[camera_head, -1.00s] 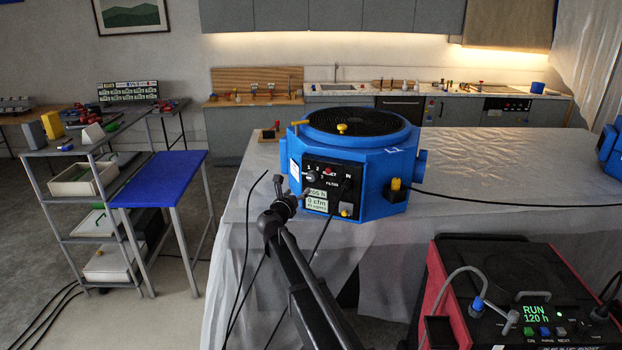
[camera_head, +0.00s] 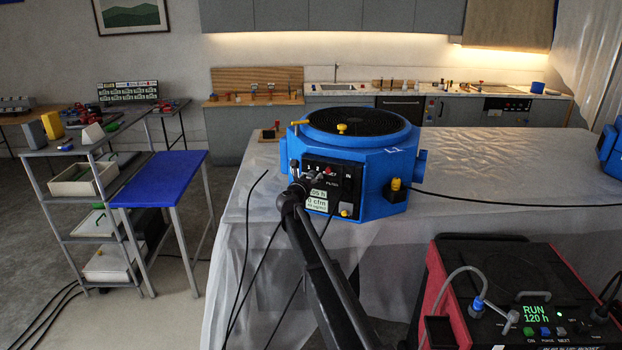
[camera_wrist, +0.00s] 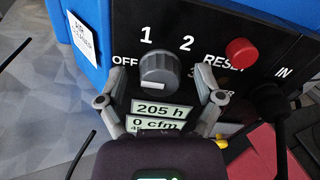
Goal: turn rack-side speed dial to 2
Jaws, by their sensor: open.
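The rack-side speed dial (camera_wrist: 158,72) is a grey round knob on the black panel (camera_wrist: 205,30) of the blue air unit (camera_head: 375,180). OFF, 1 and 2 are printed around it, with a 3 partly covered at its right. A white mark shows on the knob's lower front; I cannot tell which setting it selects. My gripper (camera_wrist: 161,99) is open, with one finger on each side of the dial, nothing between them clearly touching it. In the head view my gripper (camera_head: 302,178) is in front of the panel and hides the dial.
A red RESET button (camera_wrist: 241,51) is right of the dial, and a display (camera_wrist: 160,111) reading 205 h is below it. A black plug and cable (camera_wrist: 271,103) are near the right finger. A red-sided machine (camera_head: 510,290) stands at the front right.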

